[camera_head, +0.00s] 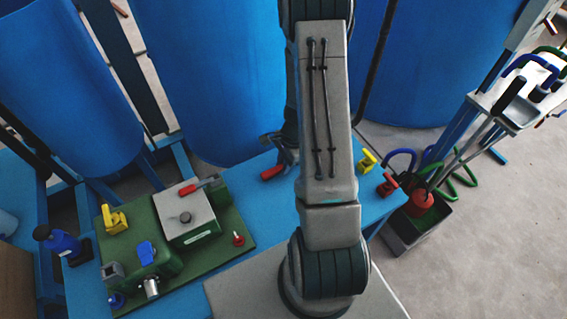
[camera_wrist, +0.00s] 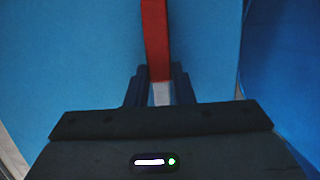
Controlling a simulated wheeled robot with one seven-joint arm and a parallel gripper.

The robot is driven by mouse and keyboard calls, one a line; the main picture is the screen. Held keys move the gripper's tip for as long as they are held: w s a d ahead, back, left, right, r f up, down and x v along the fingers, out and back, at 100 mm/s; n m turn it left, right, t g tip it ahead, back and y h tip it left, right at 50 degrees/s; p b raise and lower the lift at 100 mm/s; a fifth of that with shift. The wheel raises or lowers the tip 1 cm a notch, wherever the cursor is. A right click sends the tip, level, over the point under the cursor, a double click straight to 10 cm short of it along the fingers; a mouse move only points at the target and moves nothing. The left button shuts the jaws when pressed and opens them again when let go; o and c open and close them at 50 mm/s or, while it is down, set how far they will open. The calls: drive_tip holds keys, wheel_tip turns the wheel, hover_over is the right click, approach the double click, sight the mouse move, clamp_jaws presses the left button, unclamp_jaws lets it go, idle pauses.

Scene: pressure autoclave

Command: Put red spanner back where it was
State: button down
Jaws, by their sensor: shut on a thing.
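The red spanner (camera_head: 272,172) shows as a short red piece beside my arm in the head view, over the blue bench. In the wrist view, its long red shaft (camera_wrist: 155,40) runs from the top edge down to the jaws. My gripper (camera_wrist: 160,84) is shut on it, with a dark finger on each side and a pale part between them. In the head view, my gripper (camera_head: 282,150) is partly hidden behind my arm. I cannot tell whether the spanner touches the bench.
A green board (camera_head: 222,252) with a grey box, a red-handled lever (camera_head: 198,187) and yellow and blue parts lies on the blue bench (camera_head: 245,205). Blue tanks (camera_head: 215,80) stand behind. A yellow piece (camera_head: 367,160) and a red piece (camera_head: 388,184) sit at right.

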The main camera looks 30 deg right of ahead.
drive_tip(key=shift+f, duration=0.3)
drive_tip(key=c, duration=1.3)
unclamp_jaws()
drive_tip(key=shift+r, duration=0.1)
drive_tip(key=shift+o, duration=0.2)
drive_tip(key=shift+r, duration=0.1)
drive_tip(key=shift+r, duration=0.2)
drive_tip(key=p+v, duration=0.2)
drive_tip(key=v, duration=1.1)
drive_tip(key=s+a+r+n+t+h, duration=0.1)
drive_tip(key=s+a+r+n, duration=0.5)
drive_tip(key=r, duration=0.4)
drive_tip(key=s+a+r+n+t+h, duration=0.1)
drive_tip(key=s+a+r+n+t, duration=0.1)
drive_tip(key=s+a+r+n, duration=0.4)
drive_tip(key=shift+s+a+r+n+h, duration=0.35)
drive_tip(key=shift+a+r+n, duration=0.55)
drive_tip(key=shift+r+n, duration=1.5)
